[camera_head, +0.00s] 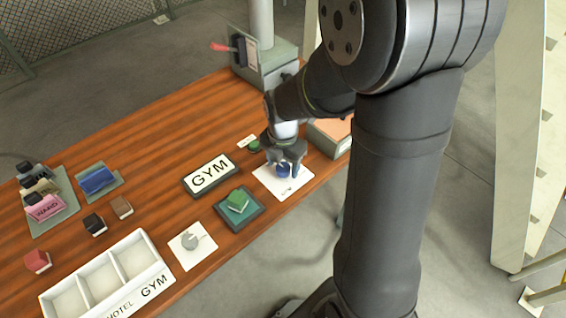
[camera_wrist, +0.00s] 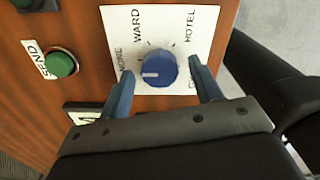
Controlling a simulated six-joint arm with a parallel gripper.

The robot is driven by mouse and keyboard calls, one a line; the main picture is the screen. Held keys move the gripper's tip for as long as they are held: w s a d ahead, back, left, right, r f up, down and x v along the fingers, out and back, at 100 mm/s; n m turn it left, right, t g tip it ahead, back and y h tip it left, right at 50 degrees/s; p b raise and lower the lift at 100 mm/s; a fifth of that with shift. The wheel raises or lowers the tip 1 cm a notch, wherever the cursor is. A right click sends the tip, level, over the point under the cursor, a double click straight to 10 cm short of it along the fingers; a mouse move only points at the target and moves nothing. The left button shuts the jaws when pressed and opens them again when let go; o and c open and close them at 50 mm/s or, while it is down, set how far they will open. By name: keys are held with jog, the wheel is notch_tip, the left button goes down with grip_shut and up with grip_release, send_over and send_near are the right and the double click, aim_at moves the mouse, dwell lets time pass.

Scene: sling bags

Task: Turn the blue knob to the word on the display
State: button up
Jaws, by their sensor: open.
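The blue knob (camera_wrist: 158,68) sits on a white dial plate (camera_wrist: 205,25) marked NONE, WARD, HOTEL and a partly hidden word starting with G. A white mark shows on the knob's lower left part; I cannot tell exactly which word it points at. The display (camera_head: 210,174) reads GYM. My gripper (camera_wrist: 160,72) is open, with one finger on each side of the knob and a gap visible on both sides. In the head view my gripper (camera_head: 287,160) is right over the knob (camera_head: 284,170) and partly hides it.
A green SEND button (camera_wrist: 61,64) is left of the plate. A green bag on a teal tray (camera_head: 257,220), a grey dial (camera_head: 192,242) and a white divided bin (camera_head: 97,238) stand nearby. A post with a red lever (camera_head: 219,47) rises behind. Small bags lie at left.

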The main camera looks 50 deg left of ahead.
jog(key=c, duration=1)
